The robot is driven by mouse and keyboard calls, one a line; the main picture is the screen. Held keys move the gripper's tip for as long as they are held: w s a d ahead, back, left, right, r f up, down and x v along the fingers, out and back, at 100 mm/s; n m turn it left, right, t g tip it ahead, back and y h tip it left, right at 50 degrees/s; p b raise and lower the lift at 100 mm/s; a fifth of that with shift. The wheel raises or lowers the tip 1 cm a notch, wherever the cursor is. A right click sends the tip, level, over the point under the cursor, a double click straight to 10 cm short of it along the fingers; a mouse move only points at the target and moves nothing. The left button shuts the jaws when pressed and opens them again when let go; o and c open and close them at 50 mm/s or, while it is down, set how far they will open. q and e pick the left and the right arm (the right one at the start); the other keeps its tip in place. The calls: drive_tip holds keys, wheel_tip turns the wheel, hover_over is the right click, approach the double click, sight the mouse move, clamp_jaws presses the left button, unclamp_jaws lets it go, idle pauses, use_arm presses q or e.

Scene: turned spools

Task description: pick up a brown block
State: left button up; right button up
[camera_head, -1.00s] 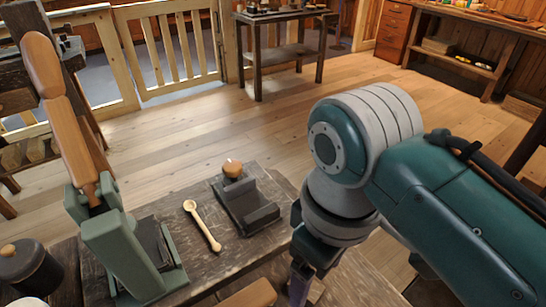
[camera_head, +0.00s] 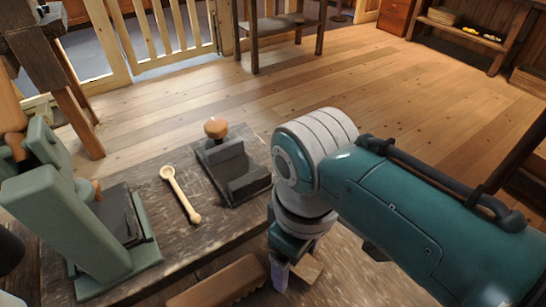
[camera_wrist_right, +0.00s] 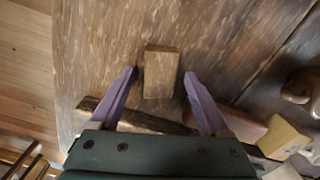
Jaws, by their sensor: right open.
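A small brown block (camera_wrist_right: 161,73) lies on the worn wooden bench top in the right wrist view. My right gripper (camera_wrist_right: 159,80) is open, with one purple finger on either side of the block and visible gaps between them. In the head view, my right gripper (camera_head: 281,272) points down at the bench's front, and a brown block (camera_head: 307,270) shows just right of its fingers, partly hidden by my wrist. My left gripper is not in view.
A long brown wooden piece (camera_head: 220,284) lies left of my gripper. A tan block (camera_wrist_right: 283,137) shows at the wrist view's lower right.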

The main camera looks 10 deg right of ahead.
clamp_jaws()
idle(0.7)
